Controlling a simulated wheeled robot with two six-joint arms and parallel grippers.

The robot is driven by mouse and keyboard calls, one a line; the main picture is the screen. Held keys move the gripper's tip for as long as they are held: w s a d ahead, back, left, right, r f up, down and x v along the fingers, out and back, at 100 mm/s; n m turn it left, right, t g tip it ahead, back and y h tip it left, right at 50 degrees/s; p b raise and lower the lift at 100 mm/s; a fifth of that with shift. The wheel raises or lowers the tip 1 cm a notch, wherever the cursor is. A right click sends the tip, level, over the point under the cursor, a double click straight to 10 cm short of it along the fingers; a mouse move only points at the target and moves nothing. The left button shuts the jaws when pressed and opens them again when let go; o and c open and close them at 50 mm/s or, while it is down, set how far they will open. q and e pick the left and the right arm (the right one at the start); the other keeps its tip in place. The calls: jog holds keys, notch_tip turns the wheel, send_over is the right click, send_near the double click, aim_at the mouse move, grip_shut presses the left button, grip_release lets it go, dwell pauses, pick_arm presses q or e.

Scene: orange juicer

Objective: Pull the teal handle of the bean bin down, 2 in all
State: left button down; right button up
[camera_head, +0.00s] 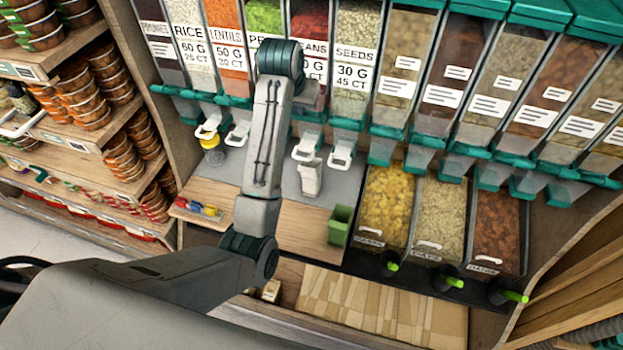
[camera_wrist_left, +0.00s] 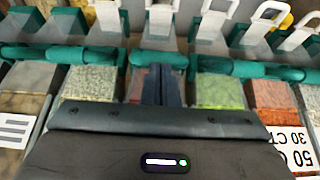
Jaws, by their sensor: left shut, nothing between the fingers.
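The beans bin (camera_head: 310,22), filled with red beans, stands in the upper middle of the head view, between the peas and seeds bins. Its teal handle (camera_wrist_left: 158,59) runs across the bin's lower front in the wrist view; in the head view my arm and wrist partly cover this area. My left gripper (camera_wrist_left: 161,74) is shut and empty, its dark fingertips close to the teal handle. I cannot tell whether they touch it. In the head view the gripper is mostly hidden behind my wrist. My right gripper is not in view.
The seeds bin (camera_head: 355,45) and peas bin (camera_head: 264,20) flank it closely. White looped spouts hang below the bins. A small green box (camera_head: 340,225) and a white item (camera_head: 310,178) stand on the counter. Open bins of yellow, pale and brown food (camera_head: 497,225) are at right.

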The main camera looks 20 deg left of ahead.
pick_arm(q)
jog(key=shift+s+f, duration=0.1)
jog(key=shift+f, duration=0.1)
jog(key=f, duration=0.2)
jog(key=s+f, duration=0.1)
jog(key=f, duration=0.1)
jog(key=shift+s+f+b, duration=0.1)
jog(key=shift+f+b, duration=0.25)
jog(key=shift+b, duration=0.05)
dwell(0.5)
dwell(0.3)
jog(key=shift+w+r+p, duration=0.2)
jog(key=shift+w+r, duration=0.15)
jog(key=shift+r, duration=0.6)
jog(key=shift+w+r+p, duration=0.2)
jog(key=shift+w+r, duration=0.15)
jog(key=shift+r, duration=0.6)
jog(key=shift+w+r+p, duration=0.2)
jog(key=shift+w+r, duration=0.15)
jog(key=shift+r, duration=0.6)
jog(key=shift+s+r, duration=0.1)
jog(key=shift+r, duration=0.35)
jog(key=shift+s+f, duration=0.1)
jog(key=shift+f, duration=0.05)
